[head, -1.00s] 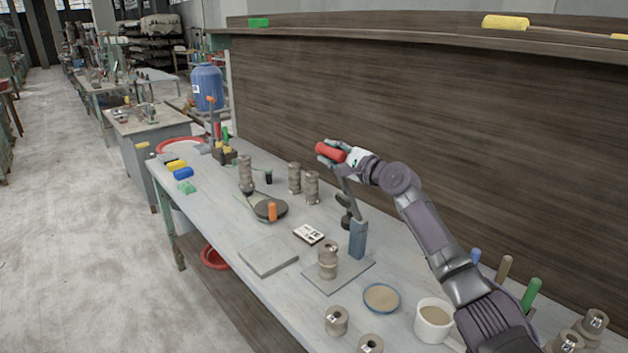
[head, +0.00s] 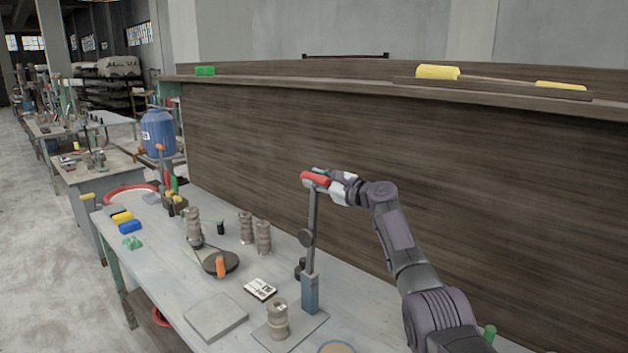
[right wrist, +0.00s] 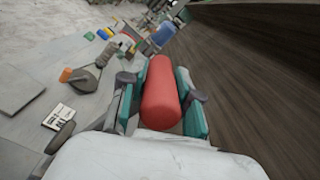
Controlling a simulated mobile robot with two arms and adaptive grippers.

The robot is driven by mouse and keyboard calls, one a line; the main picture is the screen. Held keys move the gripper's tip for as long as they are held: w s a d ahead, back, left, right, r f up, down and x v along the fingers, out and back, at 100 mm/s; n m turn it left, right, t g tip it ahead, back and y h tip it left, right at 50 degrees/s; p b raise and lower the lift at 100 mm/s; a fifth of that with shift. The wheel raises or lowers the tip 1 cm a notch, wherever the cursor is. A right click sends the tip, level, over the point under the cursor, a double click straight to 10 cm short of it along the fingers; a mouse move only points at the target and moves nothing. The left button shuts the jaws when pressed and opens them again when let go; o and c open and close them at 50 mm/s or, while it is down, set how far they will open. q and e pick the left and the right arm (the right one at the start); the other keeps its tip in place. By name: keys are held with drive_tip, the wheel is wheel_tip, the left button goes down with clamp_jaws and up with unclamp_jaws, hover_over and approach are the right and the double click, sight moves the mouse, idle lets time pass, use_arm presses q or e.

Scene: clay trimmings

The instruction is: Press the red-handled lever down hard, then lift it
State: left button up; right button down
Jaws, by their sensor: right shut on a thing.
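The lever has a red handle (head: 315,179) at the top of a dark arm (head: 311,230), which stands nearly upright from a blue-grey post (head: 310,293) on the bench. My right gripper (head: 325,177) is shut on the red handle. In the right wrist view, the red handle (right wrist: 161,95) lies between the two teal-padded fingers of the right gripper (right wrist: 163,100). A stack of clay-coloured ringed pieces (head: 277,318) stands on the flat plate in front of the post. My left gripper is not in view.
The bench (head: 175,290) holds a dark round disc (head: 221,263) with an orange handle, a white printed card (head: 260,289), a grey slab (head: 215,317) and several ringed stacks. A tall wooden back panel (head: 400,150) rises behind the lever. Space above the bench is clear.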

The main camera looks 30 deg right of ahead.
drive_tip(key=shift+d+f, duration=0.15)
drive_tip(key=shift+d, duration=0.05)
drive_tip(key=c, duration=0.9)
unclamp_jaws()
drive_tip(key=shift+o, duration=0.3)
drive_tip(key=shift+w+d+f, duration=0.15)
drive_tip(key=shift+d+f, duration=0.05)
drive_tip(key=shift+d, duration=0.1)
drive_tip(key=shift+a+r, duration=0.1)
drive_tip(key=shift+r, duration=0.05)
drive_tip(key=v, duration=1.2)
